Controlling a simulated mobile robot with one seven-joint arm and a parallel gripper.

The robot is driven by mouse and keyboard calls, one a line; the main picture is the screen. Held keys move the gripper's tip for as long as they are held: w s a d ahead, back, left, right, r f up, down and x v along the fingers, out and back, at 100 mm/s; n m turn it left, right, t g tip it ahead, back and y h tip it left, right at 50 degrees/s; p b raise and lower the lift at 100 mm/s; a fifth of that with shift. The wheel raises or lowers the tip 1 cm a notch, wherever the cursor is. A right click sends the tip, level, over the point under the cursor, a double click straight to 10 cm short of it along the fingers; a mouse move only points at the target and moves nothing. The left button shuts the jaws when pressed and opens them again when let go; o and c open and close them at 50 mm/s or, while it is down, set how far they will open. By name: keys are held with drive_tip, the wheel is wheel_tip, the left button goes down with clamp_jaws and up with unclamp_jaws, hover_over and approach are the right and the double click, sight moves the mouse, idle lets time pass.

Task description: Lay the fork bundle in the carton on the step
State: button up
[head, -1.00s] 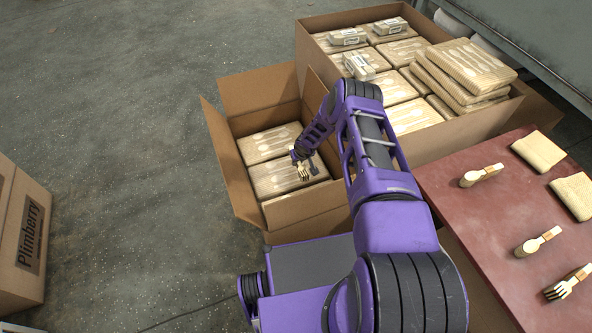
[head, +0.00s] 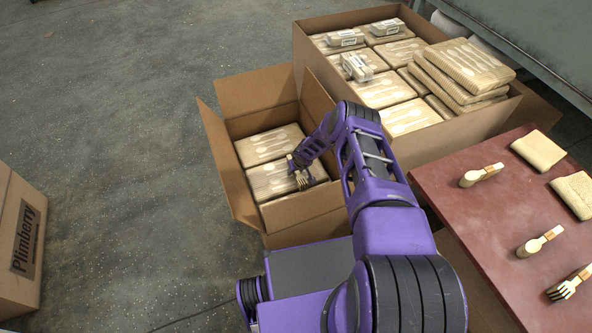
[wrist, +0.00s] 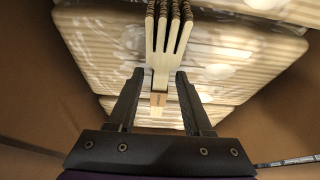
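The fork bundle (head: 300,181) is inside the small open carton (head: 234,188), over the wrapped packs there. In the wrist view the pale wooden fork bundle (wrist: 163,60) points its tines away from me, and its banded handle end lies between my fingers. My gripper (wrist: 160,72) is open, with a visible gap on each side of the bundle. In the head view my gripper (head: 296,164) is low inside the carton, right beside the bundle. The bundle looks laid on a pack, but I cannot see the contact clearly.
A large carton (head: 440,137) full of wrapped packs stands behind and right. A red-brown table (head: 470,215) at right holds more cutlery bundles (head: 482,175) and napkin packs (head: 538,150). A Plimberry box (head: 20,240) stands at left. The grey floor between is clear.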

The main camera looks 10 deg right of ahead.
drive_tip(key=p+v, duration=0.5)
drive_tip(key=v, duration=0.7)
drive_tip(key=shift+r, duration=0.25)
drive_tip(key=shift+w, duration=0.1)
